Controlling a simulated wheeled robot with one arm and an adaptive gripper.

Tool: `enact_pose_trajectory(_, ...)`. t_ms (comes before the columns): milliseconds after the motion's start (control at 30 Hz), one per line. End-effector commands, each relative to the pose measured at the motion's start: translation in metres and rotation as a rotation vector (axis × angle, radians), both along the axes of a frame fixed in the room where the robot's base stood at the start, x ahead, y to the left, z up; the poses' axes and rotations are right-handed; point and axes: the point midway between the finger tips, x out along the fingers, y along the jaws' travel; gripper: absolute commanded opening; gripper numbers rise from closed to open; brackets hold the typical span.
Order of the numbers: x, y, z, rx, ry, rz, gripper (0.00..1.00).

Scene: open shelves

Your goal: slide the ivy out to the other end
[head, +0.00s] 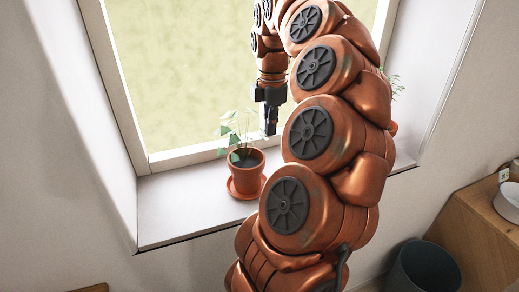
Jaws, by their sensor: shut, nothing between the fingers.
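A leafy plant, which looks like the ivy (226,130), grows in a terracotta pot (246,172) on a round terracotta saucer (233,193). The pot stands upright on the white window sill (170,207), left of my arm. My gripper (270,133) points down just behind and to the right of the pot, close to the leaves. It is shut with nothing in it. I cannot tell whether it touches the plant or pot. Another plant (396,86) shows partly behind my arm on the right; its pot is mostly hidden.
The sill is bare left of the saucer, up to the left window wall (95,110). My arm covers the middle of the sill. The window frame (190,154) runs along the back. A dark bin (425,268) and wooden furniture (480,230) stand at the lower right.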

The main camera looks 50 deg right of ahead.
Motion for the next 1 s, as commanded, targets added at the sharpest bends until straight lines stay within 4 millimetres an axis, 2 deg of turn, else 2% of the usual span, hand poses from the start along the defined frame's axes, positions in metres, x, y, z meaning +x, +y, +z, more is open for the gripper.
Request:
enact_pose_trajectory(33, -0.009, -0.013, 0.0, 0.005, 0.002, 0.0, 0.0)
enact_pose_trajectory(100, -0.018, -0.026, -0.001, 0.008, 0.005, 0.007, 0.0)
enact_pose_trajectory(233, -0.029, -0.038, -0.002, 0.009, 0.01, 0.012, 0.0)
enact_pose_trajectory(567, -0.031, -0.039, -0.025, 0.011, 0.01, 0.012, 0.0)
enact_pose_trajectory(1000, -0.03, -0.038, -0.074, 0.013, 0.013, 0.015, 0.0)
